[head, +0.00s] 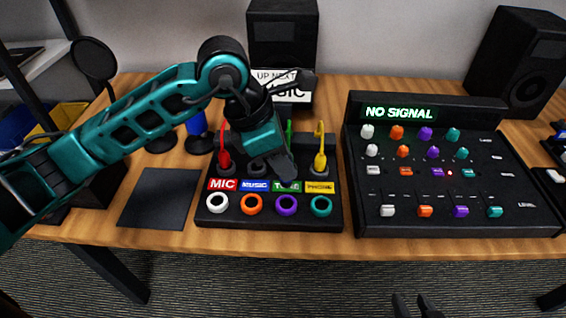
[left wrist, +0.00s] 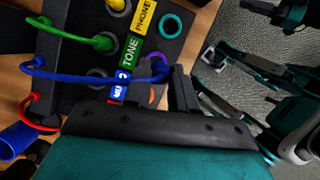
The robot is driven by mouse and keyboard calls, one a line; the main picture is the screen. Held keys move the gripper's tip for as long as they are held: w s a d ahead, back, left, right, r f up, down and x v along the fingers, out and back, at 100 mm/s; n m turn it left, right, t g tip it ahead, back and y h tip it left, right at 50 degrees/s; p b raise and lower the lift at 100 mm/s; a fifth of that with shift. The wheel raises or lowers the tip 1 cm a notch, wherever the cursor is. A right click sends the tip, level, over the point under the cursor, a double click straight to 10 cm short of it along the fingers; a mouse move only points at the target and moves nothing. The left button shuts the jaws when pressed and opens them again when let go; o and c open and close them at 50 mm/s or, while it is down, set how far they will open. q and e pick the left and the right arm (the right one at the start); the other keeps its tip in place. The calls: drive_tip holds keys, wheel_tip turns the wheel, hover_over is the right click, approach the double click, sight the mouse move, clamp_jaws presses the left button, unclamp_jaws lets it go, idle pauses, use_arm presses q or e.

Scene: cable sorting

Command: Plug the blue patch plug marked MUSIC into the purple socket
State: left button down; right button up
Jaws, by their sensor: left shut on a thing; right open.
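The patch box (head: 330,215) has four cable positions with labels and four ringed sockets in front. The purple socket (head: 287,205) is third from the left and looks empty in the head view. My left gripper (head: 285,170) is just behind it, above the TONE label. In the left wrist view, it is shut on the blue plug (left wrist: 157,70), whose blue cable (left wrist: 85,75) arcs back to the box. The plug appears close to the purple ring; I cannot tell whether they touch. The gripper hides the plug in the head view. My right gripper (head: 415,305) is open at the bottom edge.
Red (head: 224,158), green (head: 289,130) and yellow (head: 320,155) plugs stand at the back of the box. A mixer (head: 450,215) reading NO SIGNAL is close on the right. A dark mat (head: 160,198) lies left. Speakers (head: 282,35) stand behind.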

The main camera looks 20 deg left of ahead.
sight(283, 184)
use_arm(q)
drive_tip(key=shift+f+n, duration=0.1)
drive_tip(key=shift+n, duration=0.2)
drive_tip(key=shift+f+b, duration=0.6)
drive_tip(key=shift+f, duration=0.1)
drive_tip(key=shift+f+b, duration=0.5)
drive_tip(key=shift+f, duration=0.3)
drive_tip(key=shift+f+b, duration=0.5)
drive_tip(key=shift+f, duration=0.3)
drive_tip(key=shift+f+b, duration=0.4)
drive_tip(key=shift+b, duration=0.2)
drive_tip(key=shift+f+b, duration=0.8)
drive_tip(key=shift+b, duration=0.35)
idle(0.7)
